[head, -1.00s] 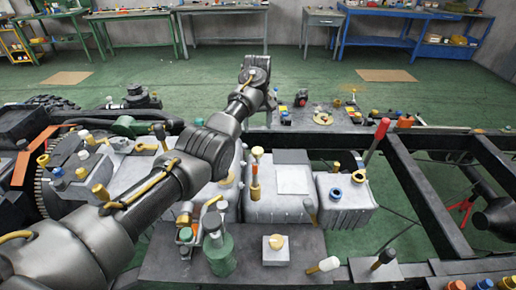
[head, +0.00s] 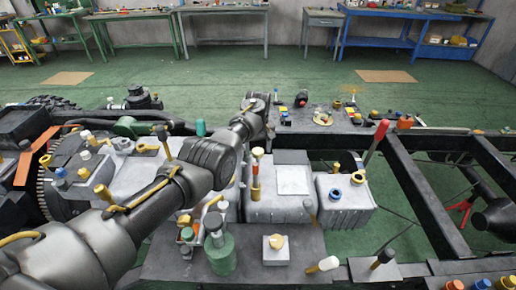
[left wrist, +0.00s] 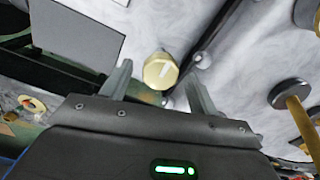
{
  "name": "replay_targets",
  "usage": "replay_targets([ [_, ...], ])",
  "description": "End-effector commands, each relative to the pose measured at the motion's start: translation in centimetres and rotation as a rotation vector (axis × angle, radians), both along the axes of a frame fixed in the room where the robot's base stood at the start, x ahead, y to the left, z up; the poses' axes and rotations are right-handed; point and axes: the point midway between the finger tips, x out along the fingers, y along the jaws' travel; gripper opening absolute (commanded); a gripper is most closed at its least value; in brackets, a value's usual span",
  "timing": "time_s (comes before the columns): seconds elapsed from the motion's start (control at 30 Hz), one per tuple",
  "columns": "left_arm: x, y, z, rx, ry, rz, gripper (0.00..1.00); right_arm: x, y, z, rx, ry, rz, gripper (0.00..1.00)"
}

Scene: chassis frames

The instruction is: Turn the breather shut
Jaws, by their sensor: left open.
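A cream-yellow round knob with a pale bar across its face, which looks like the breather, shows in the left wrist view (left wrist: 160,70). It sits by a grey cast housing (left wrist: 170,25). My left gripper (left wrist: 158,72) is open, with one finger on each side of the knob in the picture. I cannot tell how far past the fingertips the knob lies, and no contact shows. In the head view my left arm reaches across the housings, and its far end hides the fingers and the knob. My right gripper is not in view.
In the left wrist view, a dark round cap on a yellow stem (left wrist: 290,92) stands to the right. In the head view, a red-handled lever (head: 376,140), a green bottle (head: 220,252) and several yellow-topped fittings stand around the housings. Black chassis rails (head: 425,195) run at right.

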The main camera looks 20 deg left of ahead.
Motion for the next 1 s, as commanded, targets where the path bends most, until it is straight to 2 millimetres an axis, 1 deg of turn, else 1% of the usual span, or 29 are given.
replay_targets([
  [0.07, 0.0, 0.0, 0.0, 0.000, 0.000, 0.000, 0.60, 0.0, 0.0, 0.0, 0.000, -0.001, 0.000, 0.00],
  [0.1, 0.0, 0.0, 0.0, 0.000, 0.000, 0.000, 0.58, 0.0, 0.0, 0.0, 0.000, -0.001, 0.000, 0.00],
  [0.4, 0.0, 0.0, 0.1, 0.000, 0.000, 0.000, 0.18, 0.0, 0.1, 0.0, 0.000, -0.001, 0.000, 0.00],
  [0.43, 0.0, 0.0, 0.1, 0.000, 0.000, 0.000, 0.16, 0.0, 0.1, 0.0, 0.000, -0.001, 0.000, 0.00],
  [0.63, 0.0, 0.0, 0.1, 0.000, 0.000, -0.013, 0.16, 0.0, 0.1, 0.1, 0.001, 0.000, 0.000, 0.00],
  [0.77, 0.0, 0.0, 0.1, 0.001, 0.000, -0.053, 0.16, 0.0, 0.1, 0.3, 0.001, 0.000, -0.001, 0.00],
  [1.0, 0.0, 0.0, 0.2, 0.001, 0.000, -0.211, 0.16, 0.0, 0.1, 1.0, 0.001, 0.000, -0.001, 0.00],
])
